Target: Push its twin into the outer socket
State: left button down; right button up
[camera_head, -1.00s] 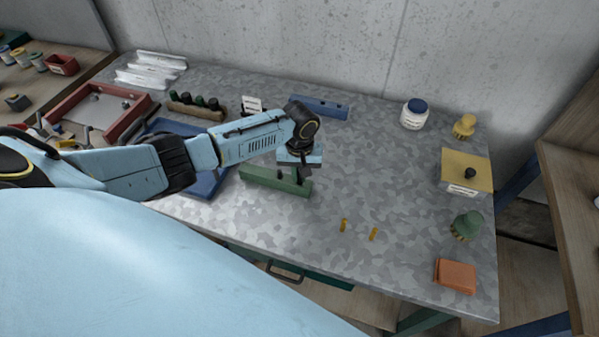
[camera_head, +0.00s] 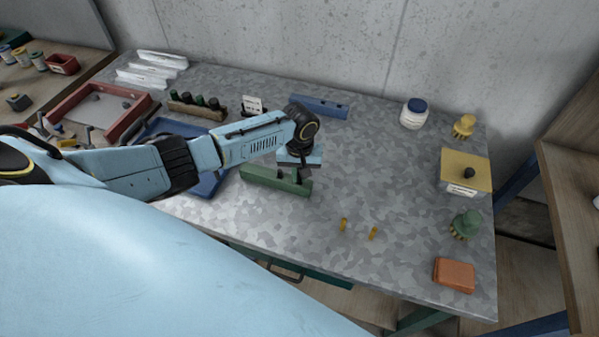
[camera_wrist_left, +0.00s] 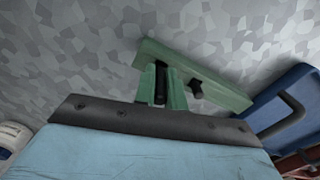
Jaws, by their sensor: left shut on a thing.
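The green block (camera_head: 262,178) lies on the metal table below my left gripper, with a dark knob (camera_head: 282,174) standing on it. In the left wrist view the green block (camera_wrist_left: 222,92) runs diagonally, with the dark knob (camera_wrist_left: 195,88) near its middle. My left gripper (camera_head: 303,170) is low over the block's right end. It is shut on a dark piece (camera_wrist_left: 160,86), seen between two green strips in the wrist view. The piece's lower end and the socket are hidden, so I cannot tell how deep it sits. My right gripper is not in view.
Two yellow pegs (camera_head: 343,225) stand to the right of the block. A blue bar (camera_head: 320,106) lies behind the gripper, and a blue tray (camera_head: 207,184) is left of the block. A yellow box (camera_head: 466,171) stands at the right. The table's middle right is clear.

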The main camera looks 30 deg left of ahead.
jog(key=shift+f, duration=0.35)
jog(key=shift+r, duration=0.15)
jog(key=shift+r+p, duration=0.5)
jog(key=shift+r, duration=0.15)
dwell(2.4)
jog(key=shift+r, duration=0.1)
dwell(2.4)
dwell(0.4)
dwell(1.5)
